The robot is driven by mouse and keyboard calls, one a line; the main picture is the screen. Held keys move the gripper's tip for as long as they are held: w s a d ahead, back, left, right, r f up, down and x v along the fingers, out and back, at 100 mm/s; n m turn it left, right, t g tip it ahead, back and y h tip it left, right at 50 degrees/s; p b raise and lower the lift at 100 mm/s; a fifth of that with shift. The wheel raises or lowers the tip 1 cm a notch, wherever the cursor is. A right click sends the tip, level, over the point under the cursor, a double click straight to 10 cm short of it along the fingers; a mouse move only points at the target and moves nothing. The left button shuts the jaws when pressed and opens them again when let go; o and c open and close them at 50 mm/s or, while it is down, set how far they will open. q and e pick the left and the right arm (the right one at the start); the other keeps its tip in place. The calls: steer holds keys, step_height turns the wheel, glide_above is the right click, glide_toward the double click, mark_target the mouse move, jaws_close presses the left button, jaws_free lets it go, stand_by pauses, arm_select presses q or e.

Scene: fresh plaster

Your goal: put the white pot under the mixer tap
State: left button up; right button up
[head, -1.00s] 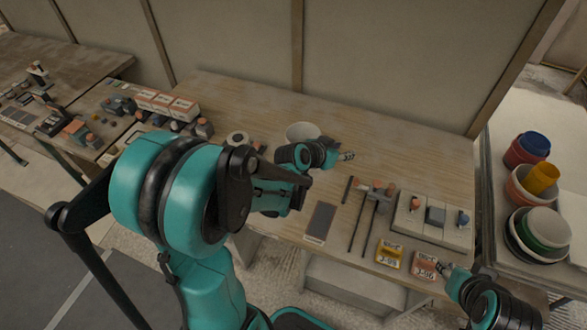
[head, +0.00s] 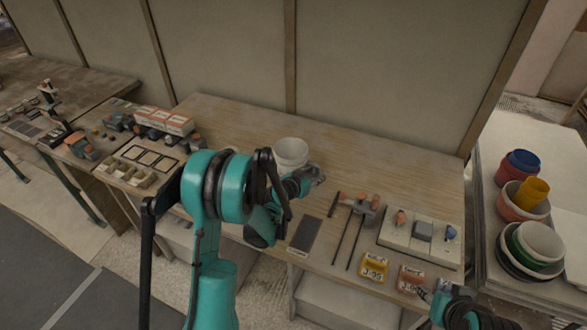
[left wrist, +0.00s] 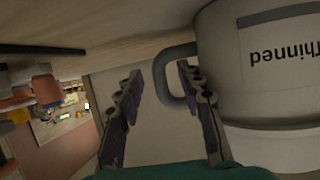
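The white pot (head: 291,150) stands on the wooden bench near the back. In the left wrist view the pot (left wrist: 265,90) fills the right side, with a "Thinned" label and a grey handle. My left gripper (head: 317,174) is at the pot's near right side. In the left wrist view its fingers (left wrist: 160,100) are apart, with the handle's outer part between them and no visible grip on it. A pale block with a red knob, a grey middle part and a blue knob (head: 421,236) lies at the right; I cannot tell whether it is the mixer tap. My right gripper (head: 428,294) is at the lower right, its opening unclear.
A dark flat pad (head: 304,236), rods with an orange-ended tool (head: 368,203), and a yellow card (head: 374,268) lie near the bench's front. Boxes (head: 165,120) and a compartment tray (head: 135,175) are at the left. Stacked bowls (head: 530,245) stand on the right table. The bench's back right is clear.

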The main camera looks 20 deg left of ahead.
arm_select(q)
steer(key=shift+x, duration=0.95)
steer(key=shift+s, duration=0.1)
steer(key=shift+c, duration=0.3)
jaws_close()
